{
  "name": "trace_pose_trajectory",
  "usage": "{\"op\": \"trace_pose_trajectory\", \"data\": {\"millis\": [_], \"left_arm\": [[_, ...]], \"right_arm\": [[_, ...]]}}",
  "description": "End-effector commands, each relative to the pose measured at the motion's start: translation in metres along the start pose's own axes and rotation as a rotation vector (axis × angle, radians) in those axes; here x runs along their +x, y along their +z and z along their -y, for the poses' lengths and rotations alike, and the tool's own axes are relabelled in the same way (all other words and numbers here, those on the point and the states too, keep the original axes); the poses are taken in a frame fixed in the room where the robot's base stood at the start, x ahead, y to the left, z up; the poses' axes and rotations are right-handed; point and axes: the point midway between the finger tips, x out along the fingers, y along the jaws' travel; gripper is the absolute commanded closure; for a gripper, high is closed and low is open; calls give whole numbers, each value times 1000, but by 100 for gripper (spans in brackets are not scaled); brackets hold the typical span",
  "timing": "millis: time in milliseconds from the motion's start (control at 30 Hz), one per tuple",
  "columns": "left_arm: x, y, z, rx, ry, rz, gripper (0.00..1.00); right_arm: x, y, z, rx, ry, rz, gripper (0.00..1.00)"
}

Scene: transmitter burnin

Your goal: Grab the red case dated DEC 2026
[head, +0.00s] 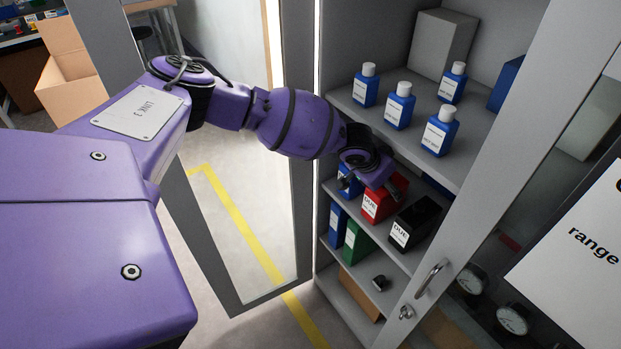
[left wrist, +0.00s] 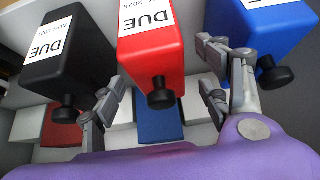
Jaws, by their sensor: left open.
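The red case (head: 389,199) stands on the middle shelf of the open cabinet, between a blue case (head: 347,184) and a black case (head: 416,222). In the left wrist view the red case (left wrist: 153,60) has a dark knob and an upside-down white label reading DUE, with a partly cut-off date ending in "C 2026". My left gripper (left wrist: 160,92) is open, with one finger on each side of the red case's knob end. I cannot tell whether the fingers touch it. In the head view my left gripper (head: 370,172) hides part of the red case. My right gripper is not in view.
The black case (left wrist: 66,50) and the blue case (left wrist: 262,40) flank the red one closely. Several blue bottles stand on the upper shelf (head: 385,118). Green and blue binders (head: 356,244) stand on the lower shelf. The cabinet door with a handle (head: 430,279) is at the right.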

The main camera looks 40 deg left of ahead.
Motion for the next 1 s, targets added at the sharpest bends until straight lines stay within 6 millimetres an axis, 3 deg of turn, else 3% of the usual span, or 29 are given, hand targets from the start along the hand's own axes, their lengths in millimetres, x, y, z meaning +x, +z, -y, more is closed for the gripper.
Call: {"op": "trace_pose_trajectory", "data": {"millis": [33,200,533,1000], "left_arm": [[14,5,-2,0,2,7,31],[38,5,-1,0,2,7,31],[42,3,-1,0,2,3,33],[42,4,-1,-1,1,5,94]], "right_arm": [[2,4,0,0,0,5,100],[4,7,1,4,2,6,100],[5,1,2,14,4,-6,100],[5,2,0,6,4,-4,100]]}}
